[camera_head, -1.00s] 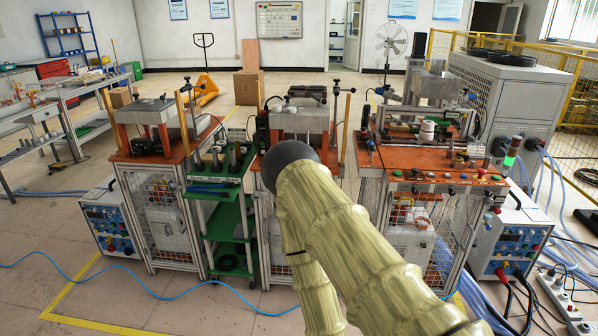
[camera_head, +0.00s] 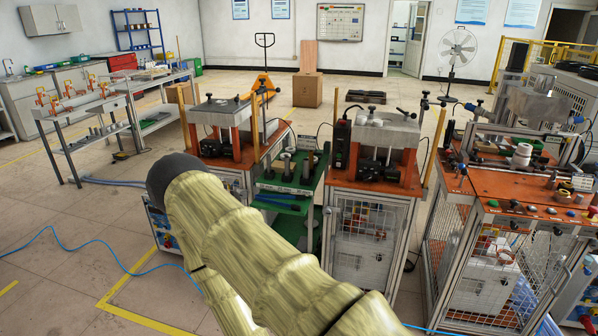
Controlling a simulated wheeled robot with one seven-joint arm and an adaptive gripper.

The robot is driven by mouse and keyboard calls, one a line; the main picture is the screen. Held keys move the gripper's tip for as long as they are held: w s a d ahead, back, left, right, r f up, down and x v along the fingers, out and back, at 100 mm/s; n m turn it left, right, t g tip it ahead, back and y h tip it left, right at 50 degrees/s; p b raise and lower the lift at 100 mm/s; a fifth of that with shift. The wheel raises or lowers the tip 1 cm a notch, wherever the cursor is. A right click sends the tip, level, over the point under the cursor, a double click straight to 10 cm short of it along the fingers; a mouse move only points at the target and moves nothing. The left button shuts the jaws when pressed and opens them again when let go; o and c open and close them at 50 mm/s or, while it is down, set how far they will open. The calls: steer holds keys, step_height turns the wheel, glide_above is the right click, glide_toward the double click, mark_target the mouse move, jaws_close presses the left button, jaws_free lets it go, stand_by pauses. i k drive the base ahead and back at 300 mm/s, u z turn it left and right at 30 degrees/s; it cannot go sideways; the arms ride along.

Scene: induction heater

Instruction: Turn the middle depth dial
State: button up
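I cannot make out a depth dial. A blue control box with knobs (camera_head: 163,228) stands on the floor at the left, mostly hidden behind my arm. Another blue box (camera_head: 580,303) is cut off at the lower right edge. The left press (camera_head: 215,113), middle press (camera_head: 385,130) and right bench (camera_head: 480,180) stand ahead, on orange tops. Small coloured buttons (camera_head: 545,210) line the front of the right bench. My arm, in a yellowish sleeve with a dark rounded joint, crosses the lower middle. My gripper is not in view.
A green cart (camera_head: 290,205) stands between the left and middle presses. A blue hose (camera_head: 110,265) lies on the floor at left. A grey workbench (camera_head: 75,105) stands farther back. Open floor (camera_head: 60,220) shows at the left, with yellow lines.

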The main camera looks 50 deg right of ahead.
mark_target(368, 177)
steer(key=u, duration=0.2)
steer(key=i, duration=0.8)
steer(key=z, duration=0.85)
steer(key=i, duration=0.8)
steer(key=z, duration=0.95)
